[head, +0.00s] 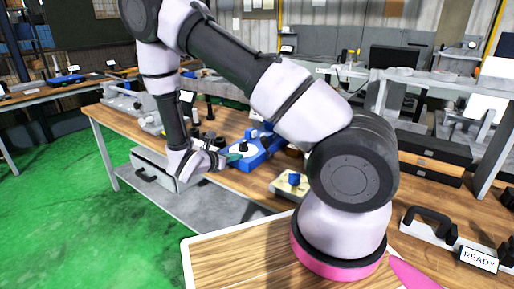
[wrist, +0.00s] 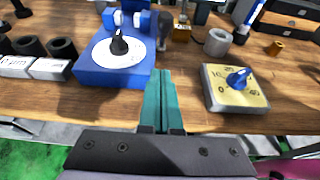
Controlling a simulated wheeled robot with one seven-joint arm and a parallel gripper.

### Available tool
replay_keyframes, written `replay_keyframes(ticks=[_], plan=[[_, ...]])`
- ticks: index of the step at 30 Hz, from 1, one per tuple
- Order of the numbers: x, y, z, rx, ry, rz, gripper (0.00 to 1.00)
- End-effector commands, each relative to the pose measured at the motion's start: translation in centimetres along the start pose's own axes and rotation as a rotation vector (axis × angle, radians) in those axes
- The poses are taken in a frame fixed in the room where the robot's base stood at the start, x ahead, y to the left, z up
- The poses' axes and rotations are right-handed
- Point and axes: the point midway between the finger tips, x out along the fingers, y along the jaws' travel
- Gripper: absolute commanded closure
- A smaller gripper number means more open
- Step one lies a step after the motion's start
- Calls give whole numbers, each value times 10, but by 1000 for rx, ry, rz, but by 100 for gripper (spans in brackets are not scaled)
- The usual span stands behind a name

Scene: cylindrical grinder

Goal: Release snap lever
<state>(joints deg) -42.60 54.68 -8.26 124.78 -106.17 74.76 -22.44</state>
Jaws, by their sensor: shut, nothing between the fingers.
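My gripper (wrist: 158,76) has teal fingers pressed together and empty. It also shows in the head view (head: 233,157), low at the bench's front edge. In the wrist view, a blue block (wrist: 97,75) stands left of the fingers. It has a white dial with an upright black knob or lever (wrist: 119,42). Right of the fingers lies a grey box with a yellow scale plate (wrist: 238,88) and a blue pointer knob (wrist: 238,77). I cannot tell which part is the snap lever. The fingers appear apart from both devices.
The wooden bench (wrist: 190,112) is bare between the two devices. Behind are a grey ring (wrist: 218,42) and a brass-coloured part (wrist: 181,27). Dark cylinders and white labelled blocks (wrist: 50,69) stand at left. A READY sign (head: 479,260) is at right in the head view.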

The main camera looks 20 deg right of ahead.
Motion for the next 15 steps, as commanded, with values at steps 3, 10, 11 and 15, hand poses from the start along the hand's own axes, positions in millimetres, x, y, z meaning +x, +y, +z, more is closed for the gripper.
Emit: replay_keyframes(ticks=[3, 10, 11, 15], plan=[[0, 0, 0, 1, 1, -1, 100], [20, -1, 0, 2, 0, -6, 100], [25, -2, 0, 2, 1, -6, 100], [55, -2, 0, 1, 1, -7, 100]])
